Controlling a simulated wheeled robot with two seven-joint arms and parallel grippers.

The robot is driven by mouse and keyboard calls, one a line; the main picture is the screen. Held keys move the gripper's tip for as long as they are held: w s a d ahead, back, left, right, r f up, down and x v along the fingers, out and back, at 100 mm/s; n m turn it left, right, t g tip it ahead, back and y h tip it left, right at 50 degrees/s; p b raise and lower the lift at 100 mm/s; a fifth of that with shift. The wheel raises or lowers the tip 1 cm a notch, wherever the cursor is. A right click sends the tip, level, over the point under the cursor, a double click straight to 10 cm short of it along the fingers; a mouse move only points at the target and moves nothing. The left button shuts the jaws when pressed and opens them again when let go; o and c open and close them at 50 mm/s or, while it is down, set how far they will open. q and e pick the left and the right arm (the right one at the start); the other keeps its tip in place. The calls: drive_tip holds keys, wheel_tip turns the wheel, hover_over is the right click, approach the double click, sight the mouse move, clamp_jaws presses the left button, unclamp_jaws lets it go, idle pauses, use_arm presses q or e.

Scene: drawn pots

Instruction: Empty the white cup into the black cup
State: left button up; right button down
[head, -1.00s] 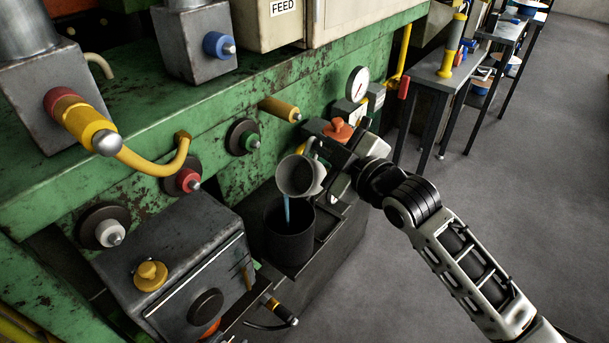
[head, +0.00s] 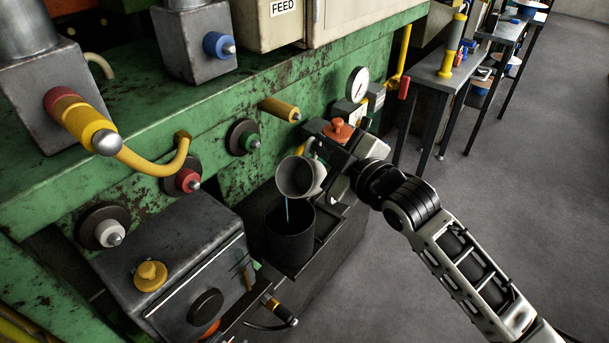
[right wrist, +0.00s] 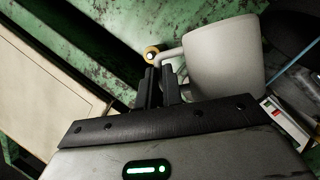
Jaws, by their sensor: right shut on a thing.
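The white cup (head: 300,177) is tipped over the black cup in the head view, its mouth turned down and to the left. A thin blue stream (head: 287,210) runs from its lip into the black cup (head: 290,240), which stands upright below on a dark ledge. My right gripper (head: 322,155) is shut on the white cup's handle. In the right wrist view, the white cup (right wrist: 222,70) fills the upper right, with its handle between my fingers (right wrist: 160,85). The blue stream also shows at the right edge there. My left gripper is not in view.
A green machine (head: 230,110) with several knobs and plugs stands behind the cups. An orange knob (head: 338,130) sits close behind my right gripper. A grey box (head: 180,260) is left of the black cup. Open floor (head: 500,190) lies to the right.

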drive_tip(key=shift+r, duration=0.1)
idle(0.5)
drive_tip(key=shift+s+a+n, duration=0.15)
drive_tip(key=shift+s+n, duration=0.05)
drive_tip(key=shift+n, duration=0.1)
drive_tip(key=shift+s+a+r+n+t, duration=0.15)
drive_tip(key=shift+s+n+t, duration=0.15)
drive_tip(key=shift+n+t, duration=0.15)
idle(2.3)
drive_tip(key=shift+s+a+n+b, duration=0.1)
drive_tip(key=shift+s+n+b, duration=0.05)
drive_tip(key=shift+n+b, duration=0.15)
drive_tip(key=shift+s+y, duration=0.1)
drive_tip(key=shift+y, duration=0.2)
idle(0.9)
drive_tip(key=shift+s+a+n, duration=0.1)
drive_tip(key=shift+n, duration=0.15)
drive_tip(key=shift+s+a+r+n+t, duration=0.1)
drive_tip(key=shift+s+r+n+t, duration=0.05)
drive_tip(key=shift+n+t, duration=0.15)
idle(1.0)
drive_tip(key=shift+s+a+r, duration=0.1)
drive_tip(key=shift+s+r, duration=0.05)
